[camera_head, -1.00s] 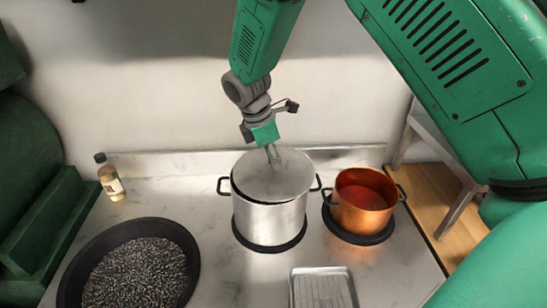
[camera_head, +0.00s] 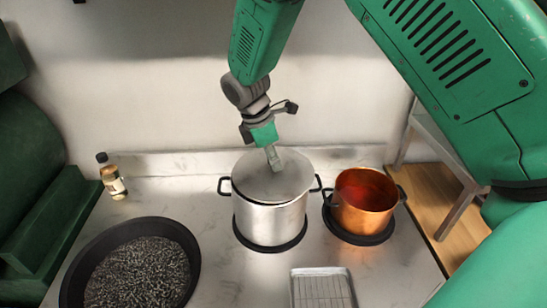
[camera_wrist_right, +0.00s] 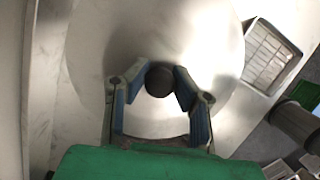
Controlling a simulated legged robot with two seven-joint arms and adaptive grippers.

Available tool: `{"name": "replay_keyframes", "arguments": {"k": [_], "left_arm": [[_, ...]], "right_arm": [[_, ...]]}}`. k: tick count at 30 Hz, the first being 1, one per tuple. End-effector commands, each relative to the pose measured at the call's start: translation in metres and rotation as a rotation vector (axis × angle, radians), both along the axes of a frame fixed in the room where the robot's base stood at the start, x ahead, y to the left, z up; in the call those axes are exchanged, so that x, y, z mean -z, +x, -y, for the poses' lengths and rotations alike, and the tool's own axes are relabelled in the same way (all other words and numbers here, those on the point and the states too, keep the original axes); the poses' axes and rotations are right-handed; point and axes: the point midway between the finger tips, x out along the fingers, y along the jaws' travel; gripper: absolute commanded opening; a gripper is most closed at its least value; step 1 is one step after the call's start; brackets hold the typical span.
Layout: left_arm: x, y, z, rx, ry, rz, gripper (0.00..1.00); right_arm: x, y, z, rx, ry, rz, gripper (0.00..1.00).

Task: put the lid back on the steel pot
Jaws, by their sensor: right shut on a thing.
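The steel pot (camera_head: 270,222) stands on a dark round burner in the middle of the counter, with a black handle on each side. Its steel lid (camera_head: 290,180) covers the pot's mouth and looks about level with the rim; I cannot tell whether it is fully seated. My right gripper (camera_head: 274,163) is above the lid, pointing down. In the right wrist view its two blue-padded fingers (camera_wrist_right: 160,88) are around the lid's dark round knob (camera_wrist_right: 159,79). My left gripper is not in view.
A copper pot (camera_head: 363,210) with reddish contents stands close on the right. A black pan (camera_head: 186,235) of dark grains is at front left. A small bottle (camera_head: 112,178) stands at back left. A metal tray (camera_head: 322,271) lies in front. The wall is close behind.

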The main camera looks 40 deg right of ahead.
Motion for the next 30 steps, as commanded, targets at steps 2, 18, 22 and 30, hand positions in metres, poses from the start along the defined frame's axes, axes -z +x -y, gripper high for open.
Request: {"name": "replay_keyframes", "arguments": {"k": [2, 18, 22, 30], "left_arm": [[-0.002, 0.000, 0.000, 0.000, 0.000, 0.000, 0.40], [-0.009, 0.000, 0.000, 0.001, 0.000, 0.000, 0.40], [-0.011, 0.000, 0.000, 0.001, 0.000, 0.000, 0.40], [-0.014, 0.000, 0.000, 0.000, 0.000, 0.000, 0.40]], "right_arm": [[-0.001, 0.000, 0.001, 0.001, 0.002, 0.001, 0.00], [-0.004, 0.001, -0.016, 0.000, -0.004, 0.001, 0.00], [-0.004, 0.001, -0.017, 0.000, -0.003, 0.001, 0.00], [-0.005, 0.001, -0.019, 0.001, 0.001, 0.001, 0.00]]}}
